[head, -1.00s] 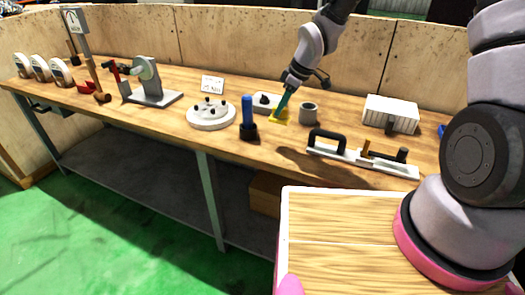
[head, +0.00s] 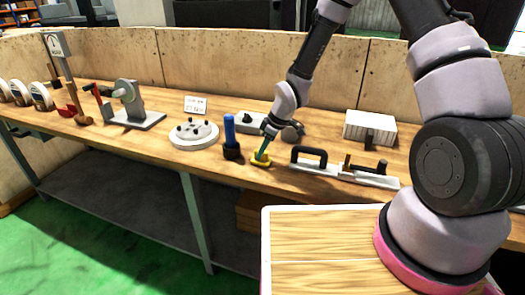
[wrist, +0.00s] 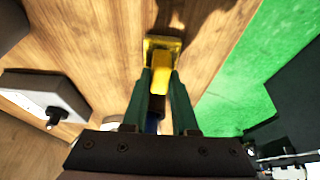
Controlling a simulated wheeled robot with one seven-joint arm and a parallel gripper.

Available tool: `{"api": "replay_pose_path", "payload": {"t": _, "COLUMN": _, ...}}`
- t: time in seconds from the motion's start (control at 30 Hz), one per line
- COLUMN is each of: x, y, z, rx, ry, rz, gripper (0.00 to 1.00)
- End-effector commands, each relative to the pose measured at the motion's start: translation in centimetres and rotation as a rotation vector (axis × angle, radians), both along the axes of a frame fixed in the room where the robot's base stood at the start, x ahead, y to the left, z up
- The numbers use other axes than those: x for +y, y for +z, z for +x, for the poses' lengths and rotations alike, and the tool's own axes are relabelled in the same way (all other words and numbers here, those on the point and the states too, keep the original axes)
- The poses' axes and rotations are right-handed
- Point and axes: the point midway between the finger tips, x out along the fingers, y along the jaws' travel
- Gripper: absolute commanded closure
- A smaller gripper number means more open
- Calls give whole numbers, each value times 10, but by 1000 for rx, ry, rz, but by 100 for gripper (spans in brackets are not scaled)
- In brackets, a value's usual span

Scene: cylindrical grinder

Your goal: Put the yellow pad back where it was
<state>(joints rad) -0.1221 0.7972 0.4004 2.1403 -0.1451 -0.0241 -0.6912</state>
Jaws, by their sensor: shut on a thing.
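The yellow pad (head: 260,160) is in my gripper (head: 265,146), low over the front part of the bench, right of a blue-handled tool in a black holder. In the wrist view the pad (wrist: 163,46) has a square base and a raised yellow grip. The two green fingers of my gripper (wrist: 163,85) are closed on that grip. I cannot tell whether the base touches the wood.
The blue-handled tool (head: 230,135) stands close left of the pad, and a black-handled fixture (head: 340,168) lies to its right. A round white plate (head: 194,134) is further left. A grey box (head: 245,121) is behind. The bench's front edge is near.

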Motion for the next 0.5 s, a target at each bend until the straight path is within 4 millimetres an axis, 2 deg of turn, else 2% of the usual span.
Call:
{"api": "replay_pose_path", "payload": {"t": 0.17, "x": 0, "y": -3, "z": 0, "rx": 1, "ry": 0, "rz": 0, "gripper": 100}}
{"api": "replay_pose_path", "payload": {"t": 0.2, "x": 0, "y": -3, "z": 0, "rx": 0, "ry": 0, "rz": 0, "gripper": 62}}
{"api": "replay_pose_path", "payload": {"t": 0.23, "x": 0, "y": -3, "z": 0, "rx": 0, "ry": 0, "rz": 0, "gripper": 51}}
{"api": "replay_pose_path", "payload": {"t": 0.27, "x": 0, "y": -3, "z": 0, "rx": 0, "ry": 0, "rz": 0, "gripper": 44}}
{"api": "replay_pose_path", "payload": {"t": 0.5, "x": 0, "y": -3, "z": 0, "rx": 1, "ry": 0, "rz": 0, "gripper": 44}}
